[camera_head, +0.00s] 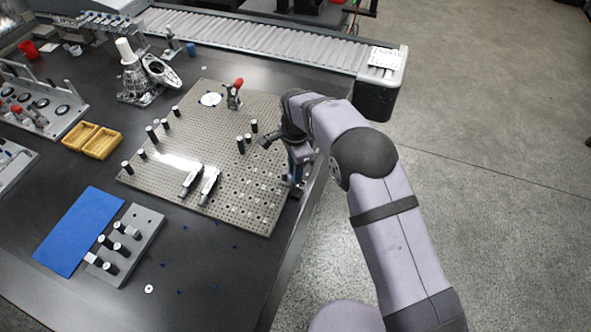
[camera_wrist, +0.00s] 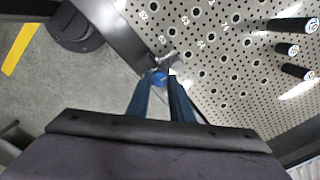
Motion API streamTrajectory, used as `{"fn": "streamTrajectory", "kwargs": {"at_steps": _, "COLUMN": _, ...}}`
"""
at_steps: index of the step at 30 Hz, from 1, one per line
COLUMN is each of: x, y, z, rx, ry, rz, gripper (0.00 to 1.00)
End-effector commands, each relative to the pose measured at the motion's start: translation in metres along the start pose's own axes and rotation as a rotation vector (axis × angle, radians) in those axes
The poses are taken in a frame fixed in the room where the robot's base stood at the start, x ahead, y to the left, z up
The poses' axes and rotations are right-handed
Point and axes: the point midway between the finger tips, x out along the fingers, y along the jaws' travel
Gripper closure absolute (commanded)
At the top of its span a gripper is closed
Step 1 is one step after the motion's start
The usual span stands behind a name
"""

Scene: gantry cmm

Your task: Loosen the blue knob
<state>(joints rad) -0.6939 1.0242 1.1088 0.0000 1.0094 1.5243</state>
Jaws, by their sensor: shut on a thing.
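The blue knob (camera_wrist: 160,77) shows in the wrist view between the tips of my gripper (camera_wrist: 158,85), at the edge of the perforated plate. My gripper is shut on it, with the two blue fingers on either side. The knob joins a small metal fitting (camera_wrist: 165,62) at the plate's edge. In the head view my gripper (camera_head: 294,185) points down at the right edge of the plate, and the knob is hidden there by the fingers.
The perforated plate (camera_head: 262,205) carries several black-topped posts, a red-handled clamp (camera_head: 235,92) and two metal blocks (camera_head: 200,183). A blue mat (camera_head: 78,232) and a grey block with pins (camera_head: 140,235) lie at left. A roller conveyor (camera_head: 260,42) runs behind. Floor lies beyond the table's right edge.

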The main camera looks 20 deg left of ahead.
Motion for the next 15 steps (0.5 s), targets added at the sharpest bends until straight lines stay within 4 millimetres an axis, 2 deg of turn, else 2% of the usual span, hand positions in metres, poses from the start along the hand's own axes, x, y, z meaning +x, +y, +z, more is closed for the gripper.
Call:
{"fn": "streamTrajectory", "kwargs": {"at_steps": 3, "x": -0.0008, "y": -0.0006, "z": -0.0001, "rx": 0.001, "ry": 0.000, "rz": -0.002, "gripper": 1.00}}
{"fn": "streamTrajectory", "kwargs": {"at_steps": 4, "x": -0.0008, "y": -0.0006, "z": -0.0001, "rx": 0.001, "ry": 0.000, "rz": -0.002, "gripper": 0.78}}
{"fn": "streamTrajectory", "kwargs": {"at_steps": 6, "x": -0.0008, "y": -0.0007, "z": -0.0001, "rx": 0.002, "ry": 0.000, "rz": -0.002, "gripper": 0.61}}
{"fn": "streamTrajectory", "kwargs": {"at_steps": 15, "x": -0.0008, "y": -0.0005, "z": 0.0000, "rx": 0.003, "ry": 0.000, "rz": -0.002, "gripper": 0.61}}
